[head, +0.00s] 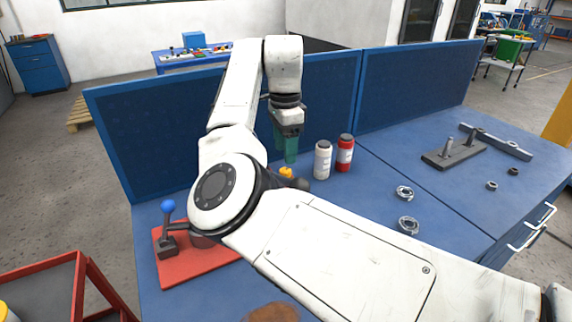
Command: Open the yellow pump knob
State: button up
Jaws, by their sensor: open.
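The yellow knob (286,172) shows as a small patch just past the edge of my white arm. The arm hides most of what it sits on. My gripper (290,160) hangs down from the wrist with teal fingers, its tips close above the knob in the picture. The jaws are open with nothing seen between them. I cannot tell whether the fingers touch the knob. A dark rounded part (302,185) shows beside the knob to the right, also partly hidden.
A red base plate (165,268) carries a blue-balled lever (168,207) at left. A white bottle (322,160) and a red bottle (345,153) stand right of my gripper. Metal rings (408,225) and a grey fixture (453,153) lie farther right. Blue panels (415,90) back the bench.

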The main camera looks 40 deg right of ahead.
aim_at(285, 170)
jog(key=shift+f, duration=2.9)
